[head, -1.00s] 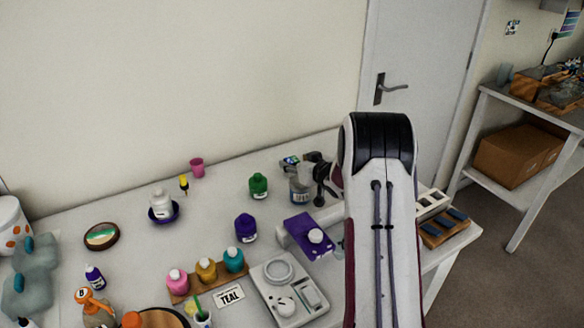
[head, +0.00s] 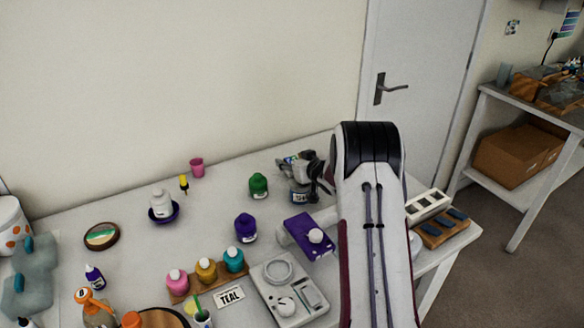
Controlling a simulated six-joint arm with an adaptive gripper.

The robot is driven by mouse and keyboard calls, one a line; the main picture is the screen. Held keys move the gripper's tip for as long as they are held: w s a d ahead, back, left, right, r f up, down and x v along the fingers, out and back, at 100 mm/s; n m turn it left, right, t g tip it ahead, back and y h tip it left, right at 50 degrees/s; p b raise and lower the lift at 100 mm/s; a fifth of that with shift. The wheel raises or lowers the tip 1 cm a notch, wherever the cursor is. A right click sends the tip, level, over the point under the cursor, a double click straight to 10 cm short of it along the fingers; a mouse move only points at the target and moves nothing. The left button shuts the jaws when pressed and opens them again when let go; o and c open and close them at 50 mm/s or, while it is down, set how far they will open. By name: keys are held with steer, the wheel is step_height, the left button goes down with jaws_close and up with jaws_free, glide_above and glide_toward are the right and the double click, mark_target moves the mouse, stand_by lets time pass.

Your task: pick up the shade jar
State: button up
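The shade jar (head: 298,196), a grey jar with a label whose visible letters read "SH", stands on the white table toward the back right. My gripper (head: 296,168) is directly over its top, with its fingers at the jar's upper part. The gripper hides the jar's top and part of its right side. I cannot tell whether the fingers touch the jar or how far apart they are.
A green jar (head: 258,186) stands just left of the shade jar. A purple jar (head: 245,228) and a purple-topped device (head: 309,236) are nearer the front. A rack with pink, amber and teal bottles (head: 233,259) stands by a "TEAL" card (head: 230,297). A wooden tray (head: 441,232) is right.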

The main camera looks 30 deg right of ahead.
steer(key=c, duration=1.1)
steer(key=shift+r, duration=0.15)
steer(key=shift+r, duration=4.9)
